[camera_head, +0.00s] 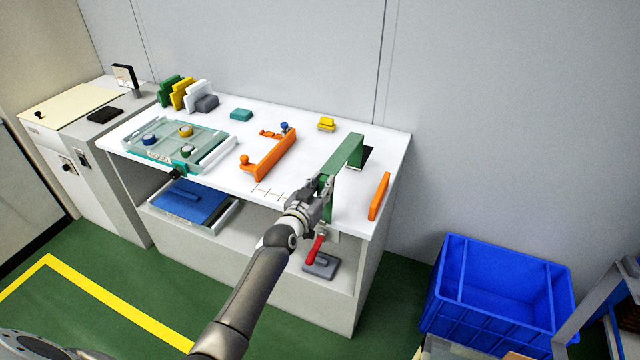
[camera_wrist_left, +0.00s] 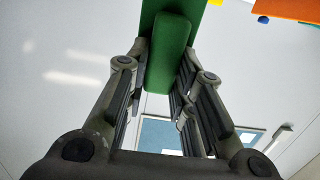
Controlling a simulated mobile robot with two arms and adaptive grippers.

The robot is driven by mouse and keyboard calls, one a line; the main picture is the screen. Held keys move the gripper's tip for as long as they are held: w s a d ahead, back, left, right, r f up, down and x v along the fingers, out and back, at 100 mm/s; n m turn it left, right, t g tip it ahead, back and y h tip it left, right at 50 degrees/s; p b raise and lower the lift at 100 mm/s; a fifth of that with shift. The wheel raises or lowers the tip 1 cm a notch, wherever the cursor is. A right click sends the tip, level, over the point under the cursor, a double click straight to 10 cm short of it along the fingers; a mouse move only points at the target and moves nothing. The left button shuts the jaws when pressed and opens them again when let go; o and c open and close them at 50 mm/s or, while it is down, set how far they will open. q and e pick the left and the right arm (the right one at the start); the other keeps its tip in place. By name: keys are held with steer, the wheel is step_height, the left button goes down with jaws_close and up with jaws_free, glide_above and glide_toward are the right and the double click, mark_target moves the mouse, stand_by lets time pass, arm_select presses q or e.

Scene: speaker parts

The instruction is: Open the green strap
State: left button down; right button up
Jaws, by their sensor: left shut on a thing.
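The green strap (camera_head: 347,152) stands at the right part of the white table, near its front edge. My left gripper (camera_head: 324,187) reaches it from the front and is shut on its near end. In the left wrist view the green strap (camera_wrist_left: 170,55) lies between the two fingers of my left gripper (camera_wrist_left: 168,80), which touch its sides. A dark patch shows just behind the strap in the head view. What lies under the strap is mostly hidden. My right gripper does not show.
An orange bar (camera_head: 379,196) stands right of the strap, and an orange bracket (camera_head: 268,155) left of it. A teal fixture (camera_head: 180,142) sits farther left. A red-handled clamp (camera_head: 318,250) is below the table top. A blue crate (camera_head: 495,290) stands on the floor at right.

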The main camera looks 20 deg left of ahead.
arm_select(q)
steer(key=w+r+p, duration=0.1)
steer(key=r+p, duration=0.1)
steer(key=w+r+g+p, duration=0.1)
steer(key=r+p, duration=0.1)
steer(key=p, duration=0.1)
steer(key=w+r+g+p, duration=0.1)
steer(key=w+r+p, duration=0.1)
steer(key=p, duration=0.1)
steer(key=shift+d+r, duration=0.1)
steer(key=shift+r, duration=0.25)
steer(key=w+r+g+p, duration=0.1)
steer(key=w+r, duration=0.1)
steer(key=w+r+g+p, duration=0.1)
steer(key=w+r+g, duration=0.1)
steer(key=w, duration=0.1)
steer(key=shift+w+d, duration=0.1)
steer(key=shift+w+r+g, duration=0.4)
steer(key=shift+w+r, duration=0.35)
steer(key=shift+w, duration=0.25)
steer(key=c, duration=1.2)
jaws_free()
steer(key=shift+c, duration=0.2)
steer(key=shift+s, duration=0.1)
steer(key=v, duration=1.1)
steer(key=shift+s+r, duration=0.25)
steer(key=shift+r, duration=0.05)
